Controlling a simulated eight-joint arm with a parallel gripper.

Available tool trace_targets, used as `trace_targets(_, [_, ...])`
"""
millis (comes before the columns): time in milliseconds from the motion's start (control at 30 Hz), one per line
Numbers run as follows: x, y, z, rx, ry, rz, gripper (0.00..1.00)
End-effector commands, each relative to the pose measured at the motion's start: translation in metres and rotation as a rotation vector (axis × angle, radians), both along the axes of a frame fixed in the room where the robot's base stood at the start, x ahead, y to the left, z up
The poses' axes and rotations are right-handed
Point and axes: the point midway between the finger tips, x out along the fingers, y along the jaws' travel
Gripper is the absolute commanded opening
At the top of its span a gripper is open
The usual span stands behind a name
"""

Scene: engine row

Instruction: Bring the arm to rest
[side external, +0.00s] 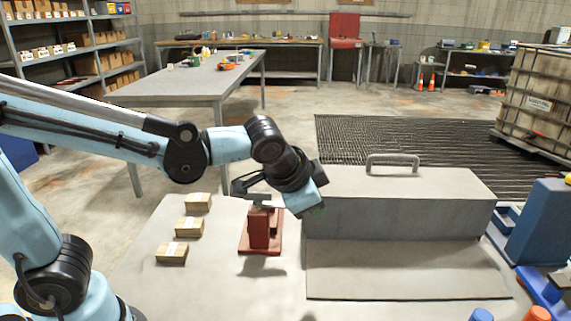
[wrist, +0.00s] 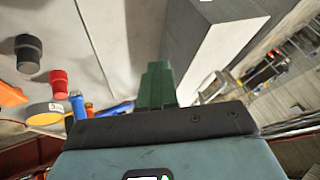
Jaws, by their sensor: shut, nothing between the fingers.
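My gripper (side external: 314,211) hangs in front of the left end of the grey box with a handle (side external: 405,210), above the pale work table (side external: 150,262). It points down and to the right in the side view. In the wrist view its green fingers (wrist: 157,75) are together with nothing between them. The grey box (wrist: 215,45) stands just beyond the fingers there. Whether the fingers touch it I cannot tell.
A red stand (side external: 260,232) is just left of my gripper, partly behind the wrist. Several small cardboard boxes (side external: 180,228) lie further left. The wrist view shows a black cylinder (wrist: 28,55) and a red cylinder (wrist: 58,84).

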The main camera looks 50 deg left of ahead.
Motion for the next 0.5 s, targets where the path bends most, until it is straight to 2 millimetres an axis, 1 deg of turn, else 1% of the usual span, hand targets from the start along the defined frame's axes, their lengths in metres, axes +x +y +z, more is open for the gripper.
trace_targets(33, [-0.011,0.016,0.0,-0.034,0.003,0.048,0.0])
trace_targets(100, [-0.026,0.034,0.0,-0.092,0.005,0.116,0.0])
trace_targets(200, [-0.047,0.055,-0.004,-0.171,0.004,0.209,0.0])
trace_targets(333, [-0.071,0.074,-0.01,-0.264,-0.003,0.316,0.0])
trace_targets(400, [-0.08,0.081,-0.014,-0.304,-0.008,0.361,0.0])
trace_targets(500, [-0.089,0.087,-0.018,-0.342,-0.013,0.404,0.0])
